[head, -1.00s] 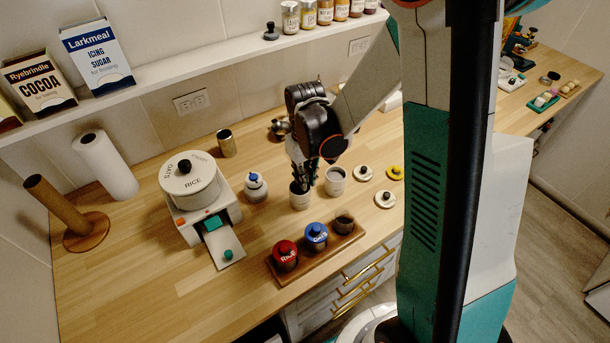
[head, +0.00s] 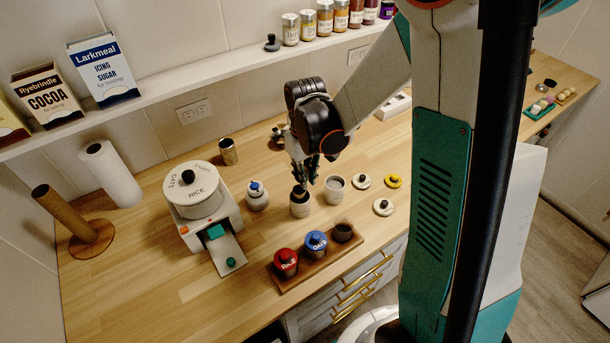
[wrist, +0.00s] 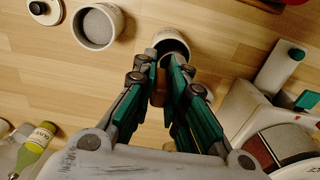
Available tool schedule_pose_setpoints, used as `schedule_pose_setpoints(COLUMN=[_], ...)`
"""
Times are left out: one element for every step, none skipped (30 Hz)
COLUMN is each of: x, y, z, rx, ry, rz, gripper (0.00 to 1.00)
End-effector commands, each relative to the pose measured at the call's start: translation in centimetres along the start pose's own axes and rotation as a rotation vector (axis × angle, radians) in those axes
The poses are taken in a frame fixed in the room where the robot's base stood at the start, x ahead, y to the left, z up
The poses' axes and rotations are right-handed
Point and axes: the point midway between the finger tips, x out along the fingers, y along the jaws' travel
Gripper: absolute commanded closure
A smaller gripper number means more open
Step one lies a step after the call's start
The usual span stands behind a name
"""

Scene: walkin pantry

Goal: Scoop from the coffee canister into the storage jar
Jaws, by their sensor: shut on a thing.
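My gripper (head: 305,180) points down just above a pale canister (head: 299,209) with a dark inside. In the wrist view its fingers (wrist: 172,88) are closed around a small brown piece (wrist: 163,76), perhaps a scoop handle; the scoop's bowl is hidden. The canister's rim and dark opening (wrist: 172,40) show just beyond the fingertips. A second open pale canister (head: 335,190) stands beside it, and its grey contents show in the wrist view (wrist: 97,25). An open dark jar (head: 343,232) stands on a wooden tray (head: 295,284). I cannot read which is coffee.
The tray also holds a red-lidded jar (head: 286,261) and a blue-lidded jar (head: 316,243). Loose lids (head: 383,207) lie to the right. The counter's front left is clear.

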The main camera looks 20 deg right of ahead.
Motion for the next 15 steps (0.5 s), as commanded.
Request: schedule_pose_setpoints(x=[-0.5, -0.6, -0.8, -1.0, -1.1, -1.4, -1.5, -1.7, -1.9, -2.1, -2.2, -2.4, -2.6, -2.8, -2.9], y=[0.0, 0.0, 0.0, 0.0, 0.0, 0.0, 0.0, 0.0, 0.0, 0.0, 0.0, 0.0, 0.0, 0.0, 0.0], z=[0.0, 0.0, 0.0, 0.0, 0.0, 0.0, 0.0, 0.0, 0.0, 0.0, 0.0, 0.0, 0.0, 0.0, 0.0], rx=[0.000, 0.000, 0.000, 0.000, 0.000, 0.000, 0.000, 0.000, 0.000, 0.000, 0.000, 0.000, 0.000, 0.000, 0.000], ry=[0.000, 0.000, 0.000, 0.000, 0.000, 0.000, 0.000, 0.000, 0.000, 0.000, 0.000, 0.000, 0.000, 0.000, 0.000], rz=[0.000, 0.000, 0.000, 0.000, 0.000, 0.000, 0.000, 0.000, 0.000, 0.000, 0.000, 0.000, 0.000, 0.000, 0.000], gripper=[1.00, 1.00, 1.00, 1.00, 1.00, 1.00, 1.00, 1.00, 1.00, 1.00, 1.00, 1.00, 1.00, 1.00, 1.00])
